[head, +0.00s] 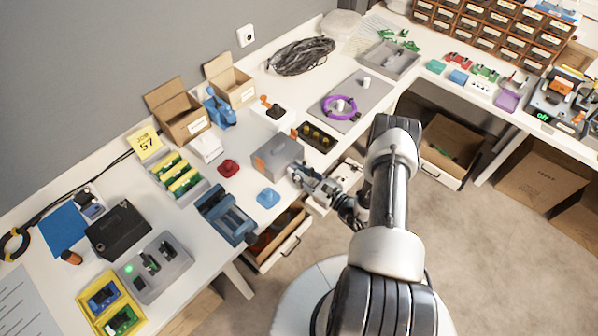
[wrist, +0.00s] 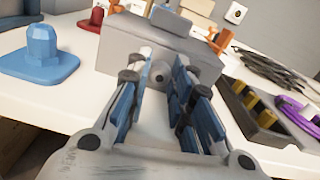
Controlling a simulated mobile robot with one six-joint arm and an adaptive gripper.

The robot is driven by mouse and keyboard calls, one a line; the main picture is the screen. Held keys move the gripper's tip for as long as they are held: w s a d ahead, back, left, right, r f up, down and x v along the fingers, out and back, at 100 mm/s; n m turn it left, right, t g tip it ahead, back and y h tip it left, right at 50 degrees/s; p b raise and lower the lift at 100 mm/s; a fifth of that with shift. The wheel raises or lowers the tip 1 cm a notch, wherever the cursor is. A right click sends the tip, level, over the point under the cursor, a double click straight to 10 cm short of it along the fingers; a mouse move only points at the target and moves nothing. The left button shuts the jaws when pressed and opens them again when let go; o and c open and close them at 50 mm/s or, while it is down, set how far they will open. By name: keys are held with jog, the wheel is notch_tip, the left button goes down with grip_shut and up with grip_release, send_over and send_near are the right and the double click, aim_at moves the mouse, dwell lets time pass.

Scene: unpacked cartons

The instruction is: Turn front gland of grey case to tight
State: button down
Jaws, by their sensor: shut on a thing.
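The grey case (head: 280,154) stands on the white bench near its front edge, with an orange patch on its side. In the wrist view the grey case (wrist: 115,45) fills the space ahead of my gripper, its front face toward me. The front gland (wrist: 159,76) is a small round grey piece with a dark centre on that face, between my fingers. My gripper (head: 298,172) is at the case's front. In the wrist view my gripper (wrist: 160,88) has its blue-padded fingers on both sides of the gland, shut on it. The exact contact is partly hidden by the fingers.
A blue knobbed block (head: 268,198) and a red one (head: 228,168) stand left of the case. A black tray with yellow pieces (head: 318,136) is close on the right. Open drawers (head: 285,240) stick out below the bench edge.

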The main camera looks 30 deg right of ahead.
jog(key=m+b, duration=0.1)
jog(key=m, duration=0.3)
jog(key=shift+b, duration=0.3)
jog(key=c, duration=1.4)
grip_release()
jog(key=v, duration=1.2)
